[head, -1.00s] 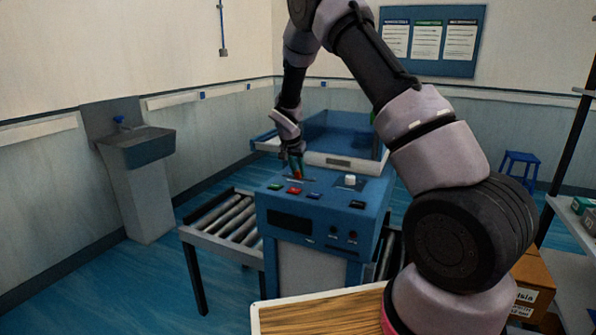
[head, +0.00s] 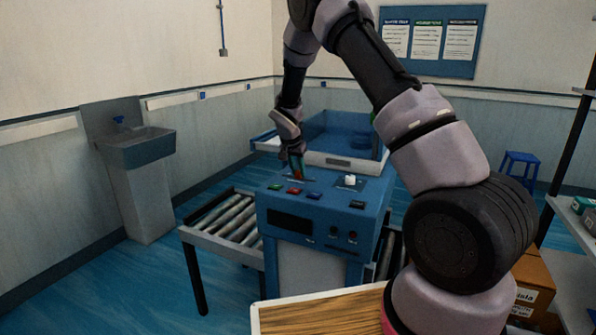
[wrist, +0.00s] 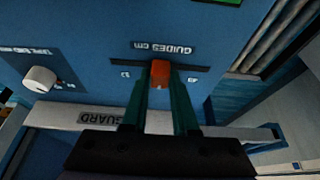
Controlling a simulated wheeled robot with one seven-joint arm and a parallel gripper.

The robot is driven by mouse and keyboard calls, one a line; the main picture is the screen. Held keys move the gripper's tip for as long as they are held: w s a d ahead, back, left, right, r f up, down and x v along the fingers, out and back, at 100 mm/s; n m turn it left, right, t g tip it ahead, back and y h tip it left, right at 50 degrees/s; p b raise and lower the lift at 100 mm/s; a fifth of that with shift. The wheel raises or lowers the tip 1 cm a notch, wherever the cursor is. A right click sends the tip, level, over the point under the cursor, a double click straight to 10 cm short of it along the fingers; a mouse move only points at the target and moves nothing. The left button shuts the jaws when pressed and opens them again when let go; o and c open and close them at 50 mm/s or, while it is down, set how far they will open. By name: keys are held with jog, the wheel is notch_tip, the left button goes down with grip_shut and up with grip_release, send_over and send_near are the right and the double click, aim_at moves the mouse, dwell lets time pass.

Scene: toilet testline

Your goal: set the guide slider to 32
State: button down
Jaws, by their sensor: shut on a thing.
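The guide slider has a red-orange knob (wrist: 160,72) in a dark slot under the label "GUIDES cm" in the wrist view. My gripper (wrist: 161,80) has its two green fingers shut on the knob, one on each side. The knob is near the middle of the slot. Small marks at the slot's ends are too blurred to read surely. In the head view my gripper (head: 298,174) reaches down to the top of the blue machine console (head: 322,208); the slider there is mostly hidden by the fingers.
A white knob (head: 350,180) sits right of the slider in the head view. Several coloured buttons (head: 295,191) line the console's front edge. A roller conveyor (head: 225,217) runs at its left. A guard strip (wrist: 100,117) lies close by the fingers in the wrist view.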

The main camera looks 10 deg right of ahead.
aim_at(314, 180)
jog(key=shift+s, duration=0.1)
jog(key=s+d, duration=0.1)
jog(key=d, duration=0.1)
jog(key=s+d, duration=0.2)
jog(key=shift+d+f, duration=0.1)
jog(key=shift+d, duration=0.05)
jog(key=c, duration=0.7)
grip_release()
jog(key=shift+s+d, duration=0.1)
jog(key=shift+r, duration=0.2)
jog(key=v, duration=1)
jog(key=shift+r, duration=0.25)
